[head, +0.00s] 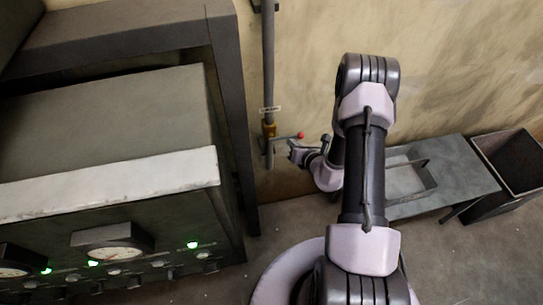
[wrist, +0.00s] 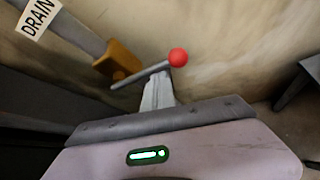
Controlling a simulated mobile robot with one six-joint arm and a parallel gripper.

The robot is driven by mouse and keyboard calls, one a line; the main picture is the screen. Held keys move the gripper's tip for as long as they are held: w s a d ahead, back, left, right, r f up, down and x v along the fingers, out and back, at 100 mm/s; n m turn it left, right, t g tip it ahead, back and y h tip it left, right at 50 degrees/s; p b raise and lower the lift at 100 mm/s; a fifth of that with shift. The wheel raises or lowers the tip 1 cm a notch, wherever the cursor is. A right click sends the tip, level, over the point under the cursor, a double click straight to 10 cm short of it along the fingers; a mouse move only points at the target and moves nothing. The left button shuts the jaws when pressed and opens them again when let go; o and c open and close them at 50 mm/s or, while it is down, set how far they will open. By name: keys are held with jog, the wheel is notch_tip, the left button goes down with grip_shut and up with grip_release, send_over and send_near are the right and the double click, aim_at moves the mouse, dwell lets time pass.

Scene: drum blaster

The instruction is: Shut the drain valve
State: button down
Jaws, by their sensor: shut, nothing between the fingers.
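The drain valve has a brass-coloured body (head: 269,130) on a vertical grey pipe by the wall. Its lever ends in a red ball (head: 300,135) and sticks out to the right, roughly across the pipe. In the wrist view the brass body (wrist: 118,60) is at upper left, the grey lever (wrist: 140,75) slants up to the right, and the red ball (wrist: 178,57) is at its end. My gripper (head: 292,149) is just below the lever in the head view. In the wrist view its shut, empty fingers (wrist: 158,82) point at the lever; I cannot tell whether they touch it.
A white DRAIN label (wrist: 37,17) is on the pipe (head: 268,60). A dark cabinet with gauges and green lights (head: 110,215) stands at left, close to the pipe. A grey bench (head: 455,165) and an open bin (head: 490,140) are at right.

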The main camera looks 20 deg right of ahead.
jog(key=shift+w+d+r, duration=0.1)
jog(key=shift+r, duration=0.3)
dwell(0.3)
